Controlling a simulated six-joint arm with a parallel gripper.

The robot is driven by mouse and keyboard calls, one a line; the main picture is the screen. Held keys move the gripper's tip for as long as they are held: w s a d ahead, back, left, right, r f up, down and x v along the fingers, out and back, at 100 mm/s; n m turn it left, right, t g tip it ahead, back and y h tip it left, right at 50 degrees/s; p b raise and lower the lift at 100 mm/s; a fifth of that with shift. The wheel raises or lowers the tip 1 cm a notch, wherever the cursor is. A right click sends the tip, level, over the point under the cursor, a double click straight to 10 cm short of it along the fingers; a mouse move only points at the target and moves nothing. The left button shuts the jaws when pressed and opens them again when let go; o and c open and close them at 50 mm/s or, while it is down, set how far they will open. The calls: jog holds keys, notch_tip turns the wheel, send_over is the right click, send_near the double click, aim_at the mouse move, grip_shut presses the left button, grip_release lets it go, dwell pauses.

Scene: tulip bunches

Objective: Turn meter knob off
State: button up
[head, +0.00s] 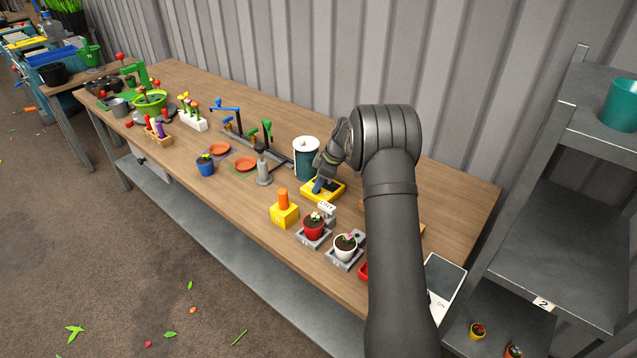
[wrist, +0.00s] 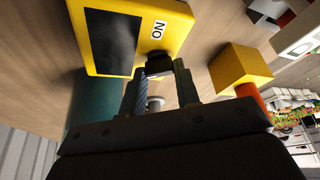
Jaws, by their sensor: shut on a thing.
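The meter is a yellow box with a dark screen (head: 336,193), lying on the wooden bench; in the wrist view it fills the upper left (wrist: 174,33). Its white label in the wrist view reads ON, turned round. The small black knob (wrist: 158,66) stands at the label end of the meter. My gripper (wrist: 160,78) is shut on the knob, with one finger at each side of it. In the head view my gripper (head: 319,184) is low over the meter and hides the knob.
A yellow block with an orange cylinder (head: 284,213) stands close in front of the meter. A teal canister with a white lid (head: 306,160) stands just behind. Red (head: 313,228) and white (head: 345,245) flower pots sit to the right. A grey shelf (head: 540,220) is further right.

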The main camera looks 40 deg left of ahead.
jog(key=o, duration=1)
jog(key=v, duration=1.7)
jog(key=shift+r, duration=0.25)
jog(key=x, duration=1.7)
jog(key=shift+f, duration=0.25)
